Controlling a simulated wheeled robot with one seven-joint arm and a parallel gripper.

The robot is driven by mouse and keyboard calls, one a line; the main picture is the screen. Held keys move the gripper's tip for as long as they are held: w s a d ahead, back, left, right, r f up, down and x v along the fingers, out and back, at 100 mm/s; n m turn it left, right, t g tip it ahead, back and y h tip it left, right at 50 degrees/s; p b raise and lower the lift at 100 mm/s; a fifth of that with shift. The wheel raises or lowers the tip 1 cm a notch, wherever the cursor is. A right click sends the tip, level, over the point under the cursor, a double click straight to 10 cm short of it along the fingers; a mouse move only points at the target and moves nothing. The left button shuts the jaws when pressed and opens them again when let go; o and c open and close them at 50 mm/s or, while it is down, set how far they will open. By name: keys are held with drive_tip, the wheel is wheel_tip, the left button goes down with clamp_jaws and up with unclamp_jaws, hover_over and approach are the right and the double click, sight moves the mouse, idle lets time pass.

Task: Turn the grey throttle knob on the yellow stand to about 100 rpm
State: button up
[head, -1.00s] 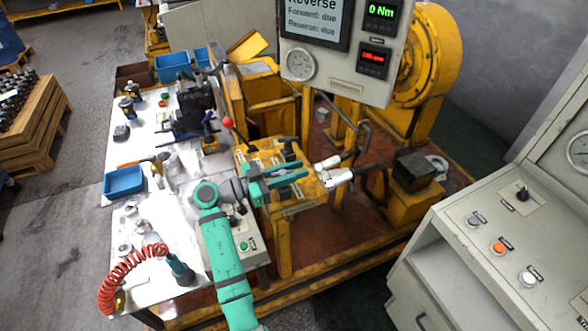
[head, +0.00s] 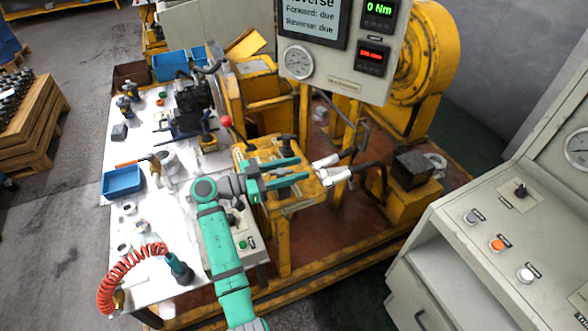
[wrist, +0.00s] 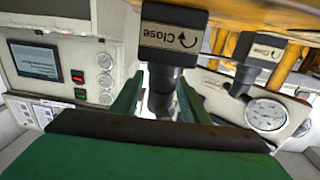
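The yellow stand (head: 262,152) is in the middle of the head view, with dark handles on its top. My gripper (head: 294,170) is over the stand, its two green fingers apart. In the wrist view, my gripper (wrist: 161,82) has one finger on each side of a dark grey knob (wrist: 161,92). The knob sits beside a block with a "Close" label (wrist: 170,38). I cannot tell whether both fingers press on it. In the head view the fingers hide the knob. The red readout (head: 372,55) on the display panel is lit but too small to read surely.
A second "Close" block (wrist: 262,50) is close on the right in the wrist view. A white-grey fitting (head: 332,172) is just right of my fingers. The display panel (head: 345,82) hangs behind the stand. A grey control console (head: 480,210) stands at right.

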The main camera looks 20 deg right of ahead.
drive_tip(key=a, duration=1)
drive_tip(key=shift+w, duration=0.15)
drive_tip(key=shift+a, duration=0.45)
